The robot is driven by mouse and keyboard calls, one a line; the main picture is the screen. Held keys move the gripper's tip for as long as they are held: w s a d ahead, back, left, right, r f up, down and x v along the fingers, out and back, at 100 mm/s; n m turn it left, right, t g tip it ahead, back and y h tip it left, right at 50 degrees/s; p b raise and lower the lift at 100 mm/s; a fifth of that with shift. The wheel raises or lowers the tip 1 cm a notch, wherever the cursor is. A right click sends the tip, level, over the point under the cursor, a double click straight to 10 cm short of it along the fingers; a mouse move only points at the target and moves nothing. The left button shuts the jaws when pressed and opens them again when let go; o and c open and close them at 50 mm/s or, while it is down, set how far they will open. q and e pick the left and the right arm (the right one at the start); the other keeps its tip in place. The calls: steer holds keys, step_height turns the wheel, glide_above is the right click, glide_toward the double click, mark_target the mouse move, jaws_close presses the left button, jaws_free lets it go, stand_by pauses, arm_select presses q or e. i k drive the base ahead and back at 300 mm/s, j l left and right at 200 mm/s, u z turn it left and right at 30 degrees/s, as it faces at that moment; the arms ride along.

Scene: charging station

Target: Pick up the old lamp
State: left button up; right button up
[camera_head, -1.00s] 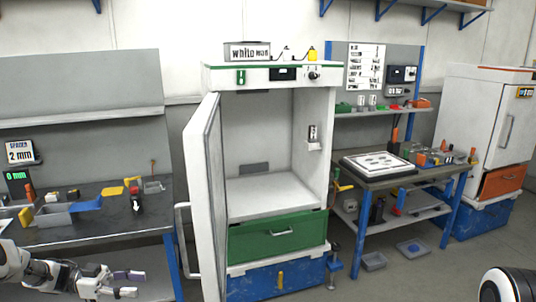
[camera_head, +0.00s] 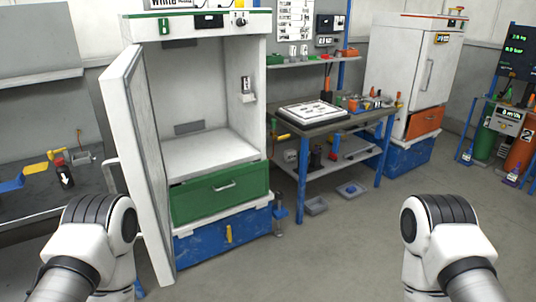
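I cannot make out an old lamp for certain in this view. The white cabinet (camera_head: 196,22) stands with its door (camera_head: 138,165) swung open, and its chamber looks empty apart from small fittings on the walls. A flat white panel (camera_head: 312,112) with dark marks lies on the workbench to the right of the cabinet. My two white arms show at the lower left and lower right edges. Neither gripper is in view.
A workbench (camera_head: 382,113) with small tools stands right of the cabinet. A second white cabinet (camera_head: 408,62), closed, stands beyond it. A dark bench (camera_head: 32,208) is at the left. The grey floor (camera_head: 335,255) ahead is clear.

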mark_target(246, 79)
steer(key=i+j, duration=0.1)
steer(key=j, duration=2.25)
steer(key=i+z, duration=0.2)
steer(key=i, duration=0.4)
steer(key=i+j+z, duration=0.1)
steer(key=i+z, duration=0.15)
steer(key=i, duration=0.4)
